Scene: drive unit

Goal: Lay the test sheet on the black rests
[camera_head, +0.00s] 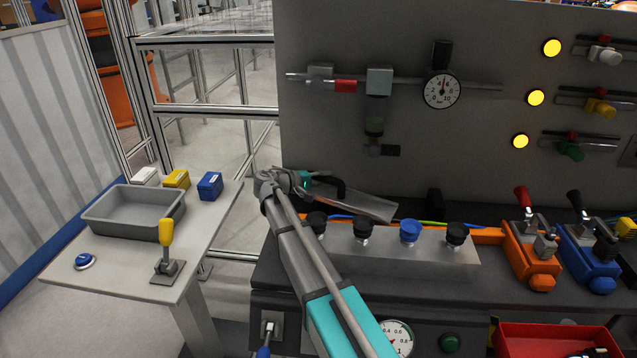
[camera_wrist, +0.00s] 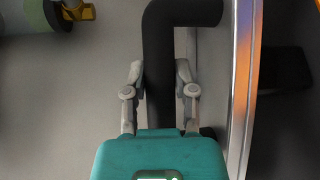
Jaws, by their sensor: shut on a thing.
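The test sheet (camera_head: 362,203) is a thin grey metal plate with a black bent handle (camera_head: 338,186). It is held in front of the grey panel, slanting down to the right, behind the row of knobs. My gripper (camera_head: 308,180) is shut on the handle. In the wrist view the fingers (camera_wrist: 158,80) stand on both sides of the black handle (camera_wrist: 158,55), and the sheet appears nearly edge-on as a shiny strip (camera_wrist: 243,75). A black block (camera_head: 434,202) at the panel's foot, right of the sheet, may be one rest. I cannot tell whether the sheet touches anything.
A box with black and blue knobs (camera_head: 410,258) stands in front of the sheet. Orange (camera_head: 530,258) and blue (camera_head: 590,260) lever units are at right. Pipework with a gauge (camera_head: 441,91) hangs above. A side table with a grey tray (camera_head: 125,229) is at left.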

